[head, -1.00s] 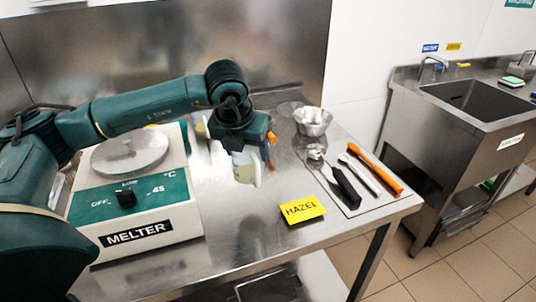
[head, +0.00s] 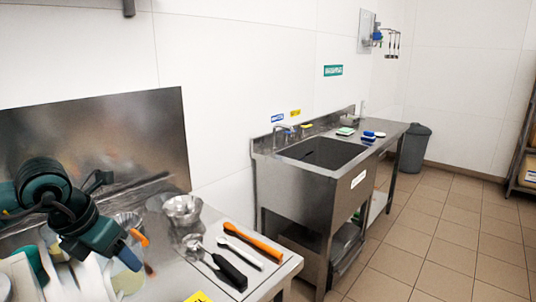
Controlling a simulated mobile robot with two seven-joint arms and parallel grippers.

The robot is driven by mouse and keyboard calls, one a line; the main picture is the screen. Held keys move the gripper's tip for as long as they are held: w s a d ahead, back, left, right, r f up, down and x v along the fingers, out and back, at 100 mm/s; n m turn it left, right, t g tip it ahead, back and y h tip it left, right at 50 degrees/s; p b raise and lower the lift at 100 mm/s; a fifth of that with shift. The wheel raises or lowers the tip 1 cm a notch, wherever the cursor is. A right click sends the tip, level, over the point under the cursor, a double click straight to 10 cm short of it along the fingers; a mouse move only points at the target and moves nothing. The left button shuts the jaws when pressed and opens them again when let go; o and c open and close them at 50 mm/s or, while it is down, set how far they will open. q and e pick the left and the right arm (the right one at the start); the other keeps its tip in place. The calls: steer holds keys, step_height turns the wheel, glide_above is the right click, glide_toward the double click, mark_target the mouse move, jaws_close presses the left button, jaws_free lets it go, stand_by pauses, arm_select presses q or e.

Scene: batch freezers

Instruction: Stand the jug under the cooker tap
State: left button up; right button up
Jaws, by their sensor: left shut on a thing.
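My left gripper (head: 131,256) is at the lower left, over the left part of the steel table. It is shut on a pale, translucent thing with a yellowish tint (head: 126,280), which seems to be the jug. My gripper and arm hide much of it, so its handle and tilt cannot be made out. I do not see the cooker or its tap in this view. My right gripper is not in view.
On the steel table (head: 212,288) are a metal bowl (head: 182,210), several utensils on a mat, including an orange-handled one (head: 253,242), and a yellow label (head: 197,297). Beyond stand a sink (head: 322,151) and a grey bin (head: 414,143). The tiled floor (head: 440,225) at right is clear.

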arm_select(q)
steer(key=s+d+f+m+g+y, duration=0.1)
steer(key=s+d+f+m+g, duration=0.3)
steer(key=m, duration=1.1)
steer(key=s+d+f+m+g, duration=0.4)
steer(key=f+m, duration=0.2)
steer(key=m, duration=1)
steer(key=shift+s+d+f+m+g+y, duration=0.2)
steer(key=shift+s+m+g+y, duration=0.1)
steer(key=shift+s+y, duration=0.1)
steer(key=shift+f, duration=0.1)
steer(key=shift+w, duration=0.1)
